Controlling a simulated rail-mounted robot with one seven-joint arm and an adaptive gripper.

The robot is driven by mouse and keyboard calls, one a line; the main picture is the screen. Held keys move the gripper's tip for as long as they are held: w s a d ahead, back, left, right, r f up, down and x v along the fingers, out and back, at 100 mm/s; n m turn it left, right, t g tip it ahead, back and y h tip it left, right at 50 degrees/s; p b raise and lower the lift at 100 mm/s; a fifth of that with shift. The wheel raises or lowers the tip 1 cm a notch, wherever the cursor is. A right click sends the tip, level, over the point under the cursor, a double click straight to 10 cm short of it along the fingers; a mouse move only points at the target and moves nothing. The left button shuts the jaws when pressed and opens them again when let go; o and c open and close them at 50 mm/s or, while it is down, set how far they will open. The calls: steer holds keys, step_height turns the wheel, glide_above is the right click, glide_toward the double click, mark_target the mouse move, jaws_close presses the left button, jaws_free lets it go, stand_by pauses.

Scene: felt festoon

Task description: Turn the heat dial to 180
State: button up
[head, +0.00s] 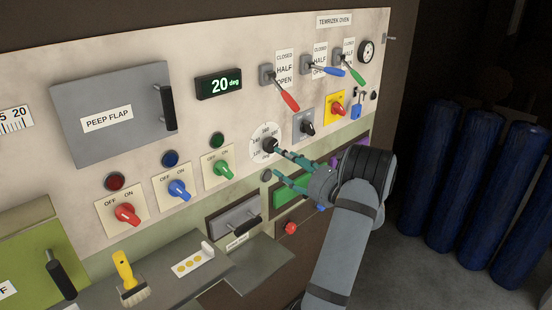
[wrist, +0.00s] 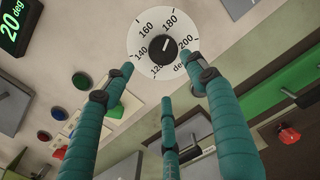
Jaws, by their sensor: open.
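The heat dial (head: 259,134) is a white disc with a black knob on the oven panel. In the wrist view the dial (wrist: 147,27) carries the numbers 120 to 200 and "deg". A pale mark on its black knob (wrist: 163,47) seems to point up and right, roughly between 180 and 200; the exact reading is hard to tell. My gripper (wrist: 163,78) has teal fingers spread open, with the knob beyond their tips. In the head view my gripper (head: 281,163) is just right of and below the dial, one finger near the knob; contact cannot be told.
A green display (head: 219,84) reads 20 deg. Red, blue and green switches (head: 178,189) sit left of the dial, a black knob (head: 307,128) right of it. Levers (head: 288,98) stick out above. A shelf (head: 254,265) with a brush (head: 130,280) beside it juts out below.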

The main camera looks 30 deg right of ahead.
mark_target(273, 146)
steer(key=s+d+r+n, duration=0.1)
steer(key=s+d+r, duration=0.1)
steer(key=s+d, duration=0.15)
steer(key=shift+n+g, duration=0.4)
steer(key=shift+n, duration=0.2)
steer(key=p+x, duration=0.1)
steer(key=x, duration=0.2)
steer(key=p+x, duration=0.1)
steer(key=x, duration=0.7)
steer(key=shift+w+a+f+p, duration=0.1)
steer(key=shift+w+a+p, duration=0.05)
steer(key=shift+a+p, duration=0.25)
steer(key=shift+c, duration=0.9)
steer(key=shift+d, duration=0.1)
steer(key=c, duration=1)
steer(key=shift+f+n+b, duration=0.15)
steer(key=shift+n+b, duration=0.25)
steer(key=shift+b, duration=0.65)
steer(key=shift+r, duration=0.25)
steer(key=o, duration=1.1)
steer(key=shift+o, duration=0.4)
steer(key=shift+f, duration=0.1)
